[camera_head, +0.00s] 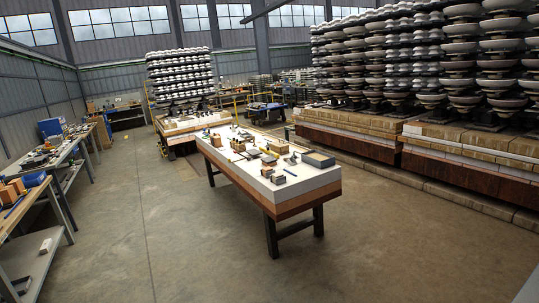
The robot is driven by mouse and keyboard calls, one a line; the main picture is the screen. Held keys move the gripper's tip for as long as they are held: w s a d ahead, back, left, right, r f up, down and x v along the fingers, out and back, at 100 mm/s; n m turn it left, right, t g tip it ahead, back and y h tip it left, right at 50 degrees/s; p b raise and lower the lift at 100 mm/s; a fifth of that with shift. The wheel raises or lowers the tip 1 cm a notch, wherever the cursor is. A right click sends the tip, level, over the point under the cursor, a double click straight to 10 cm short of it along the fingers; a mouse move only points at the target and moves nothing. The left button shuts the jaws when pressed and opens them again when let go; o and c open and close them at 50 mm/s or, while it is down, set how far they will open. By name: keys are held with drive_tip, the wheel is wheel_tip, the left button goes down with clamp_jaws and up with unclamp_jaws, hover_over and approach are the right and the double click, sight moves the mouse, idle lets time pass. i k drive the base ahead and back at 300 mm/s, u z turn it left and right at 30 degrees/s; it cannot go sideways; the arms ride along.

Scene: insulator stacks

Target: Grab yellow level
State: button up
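The table (310,188) with a pale top stands in the middle of the view. Several small tools and boxes lie on its top, many of them grey, dark or tan. They are too small at this distance for me to tell a yellow level among them. My gripper does not show in this view.
Shelved workbenches with tools and boxes (13,190) run along the left wall. Insulator stacks (181,78) stand behind the table, with more (455,60) on brick-faced plinths (470,160) at the right. The concrete floor before and left of the table is clear.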

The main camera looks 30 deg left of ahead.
sight(267, 150)
drive_tip(key=k, duration=0.3)
drive_tip(key=u, duration=0.85)
drive_tip(key=i, duration=1.6)
drive_tip(key=u, duration=0.7)
drive_tip(key=i, duration=1.25)
drive_tip(key=u, duration=0.3)
drive_tip(key=i, duration=2.5)
drive_tip(key=z, duration=0.25)
drive_tip(key=i, duration=1.3)
drive_tip(key=z, duration=0.7)
drive_tip(key=i, duration=1.15)
drive_tip(key=z, duration=0.8)
